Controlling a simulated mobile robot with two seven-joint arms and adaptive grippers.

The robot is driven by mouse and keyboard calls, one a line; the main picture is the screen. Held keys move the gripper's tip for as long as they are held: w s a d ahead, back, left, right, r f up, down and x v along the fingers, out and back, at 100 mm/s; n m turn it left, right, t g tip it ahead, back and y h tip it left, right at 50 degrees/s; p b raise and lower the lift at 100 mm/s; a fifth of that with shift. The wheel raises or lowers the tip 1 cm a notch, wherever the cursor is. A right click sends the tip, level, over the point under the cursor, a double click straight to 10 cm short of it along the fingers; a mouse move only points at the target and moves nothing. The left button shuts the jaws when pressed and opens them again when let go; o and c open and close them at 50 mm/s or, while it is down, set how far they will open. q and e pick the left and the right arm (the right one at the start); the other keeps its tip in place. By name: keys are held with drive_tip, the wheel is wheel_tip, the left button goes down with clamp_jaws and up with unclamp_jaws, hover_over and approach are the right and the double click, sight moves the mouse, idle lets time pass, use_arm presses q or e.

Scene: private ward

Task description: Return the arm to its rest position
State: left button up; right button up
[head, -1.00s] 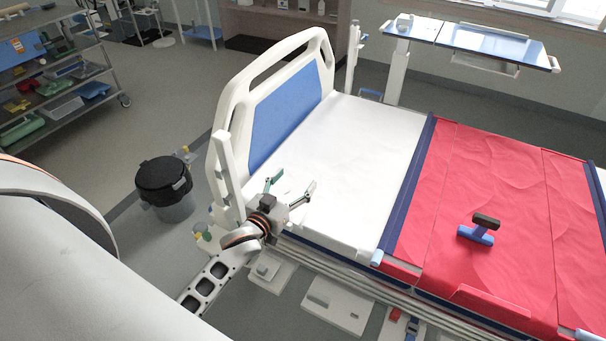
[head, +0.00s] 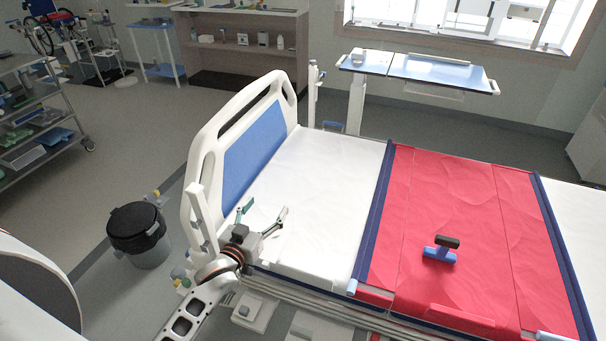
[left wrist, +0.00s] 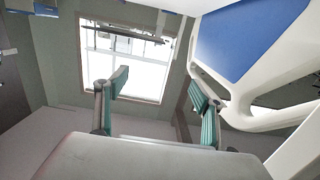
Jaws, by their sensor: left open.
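My left gripper (head: 264,212) is open and empty in the head view. It is over the near edge of the bed's white sheet (head: 321,180), beside the white and blue headboard (head: 254,147). In the left wrist view its two green-padded fingers (left wrist: 158,105) stand wide apart with nothing between them. The headboard (left wrist: 247,37) fills the upper right of that view. A blue and dark-topped handled object (head: 440,249) lies on the red cover (head: 417,200), apart from the gripper. My right gripper is not in view.
A black-lidded bin (head: 139,233) stands on the floor left of the headboard. An overbed table (head: 420,71) stands behind the bed, and a shelf cart (head: 38,117) is at the far left. Open floor lies between the cart and the bed.

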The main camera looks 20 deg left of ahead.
use_arm(q)
drive_tip(key=s+d+f+m+g, duration=0.1)
drive_tip(key=s+d+f, duration=0.3)
drive_tip(key=s, duration=0.4)
drive_tip(key=s+d+f+m+g+h, duration=0.1)
drive_tip(key=s+d+f+g, duration=0.2)
drive_tip(key=s, duration=0.5)
drive_tip(key=s+d+f+m+g+h, duration=0.1)
drive_tip(key=s+d+f+m+g, duration=0.1)
drive_tip(key=s+d+f, duration=0.3)
drive_tip(key=s+f, duration=0.2)
drive_tip(key=s, duration=0.1)
drive_tip(key=shift+s+f, duration=0.15)
drive_tip(key=shift+s, duration=0.25)
